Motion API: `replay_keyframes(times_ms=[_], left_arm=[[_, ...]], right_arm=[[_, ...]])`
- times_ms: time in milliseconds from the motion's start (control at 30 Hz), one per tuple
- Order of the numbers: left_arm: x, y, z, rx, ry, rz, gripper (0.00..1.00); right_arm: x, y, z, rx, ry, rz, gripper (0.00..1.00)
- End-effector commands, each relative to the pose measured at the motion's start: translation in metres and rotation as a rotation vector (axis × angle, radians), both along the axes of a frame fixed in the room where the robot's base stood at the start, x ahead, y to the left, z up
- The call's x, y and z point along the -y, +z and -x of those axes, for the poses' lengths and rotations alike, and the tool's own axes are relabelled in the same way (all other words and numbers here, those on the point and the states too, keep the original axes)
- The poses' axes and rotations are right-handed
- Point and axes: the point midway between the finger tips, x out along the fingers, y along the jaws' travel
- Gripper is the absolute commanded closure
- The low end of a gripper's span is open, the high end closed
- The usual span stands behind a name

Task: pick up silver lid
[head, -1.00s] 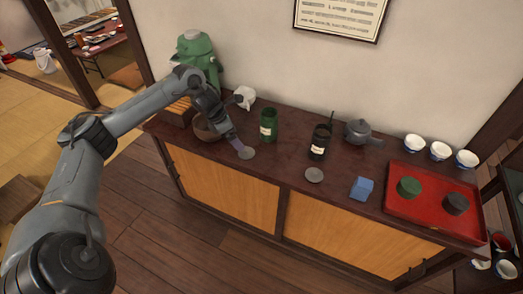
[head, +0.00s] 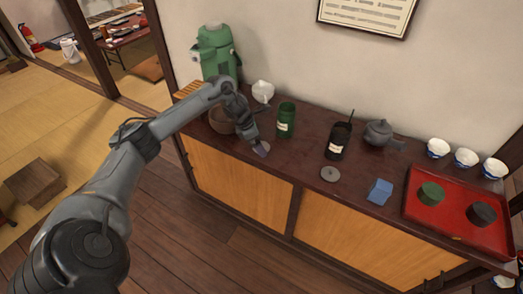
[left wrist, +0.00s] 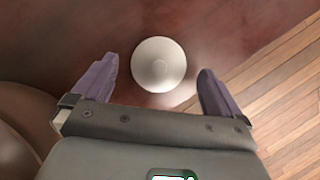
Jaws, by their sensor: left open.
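The silver lid (left wrist: 158,64) is a round, pale disc with a small knob, lying on the dark counter. In the left wrist view it sits between and slightly beyond the two purple fingertips. My left gripper (left wrist: 155,78) is open and empty, with a finger on each side of the lid and a gap to both. In the head view the left gripper (head: 258,148) is low over the counter and partly hides the lid (head: 264,147). Its exact height above the lid is hard to tell. My right gripper is not in view.
A green canister (head: 286,120) stands right of the gripper, and a brown bowl (head: 221,121) is close on its left. A dark canister (head: 338,143), a grey lid (head: 330,174), a blue cloth-like block (head: 379,191) and a red tray (head: 450,233) lie farther right. The counter's front edge is near.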

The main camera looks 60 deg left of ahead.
Motion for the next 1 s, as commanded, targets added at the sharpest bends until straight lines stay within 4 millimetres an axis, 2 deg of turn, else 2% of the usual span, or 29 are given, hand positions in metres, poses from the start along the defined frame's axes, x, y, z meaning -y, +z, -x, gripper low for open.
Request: replay_keyframes(times_ms=[100,367,633,667,1000], left_arm=[[0.0004,-0.0072,-0.0030,0.001,0.001,-0.001,0.00],[0.0005,-0.0078,-0.0034,0.001,0.000,-0.002,0.00],[0.0005,-0.0078,-0.0032,0.001,0.001,-0.002,0.41],[0.0005,-0.0078,-0.0032,0.001,0.001,-0.002,0.44],[0.0004,-0.0074,-0.0032,0.001,0.001,-0.002,0.44]], right_arm=[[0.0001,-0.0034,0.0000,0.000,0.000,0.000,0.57],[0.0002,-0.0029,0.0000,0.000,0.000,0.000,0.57],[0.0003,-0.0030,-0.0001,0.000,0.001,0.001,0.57],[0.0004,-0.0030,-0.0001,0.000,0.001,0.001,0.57],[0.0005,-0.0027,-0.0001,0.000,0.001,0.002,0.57]])
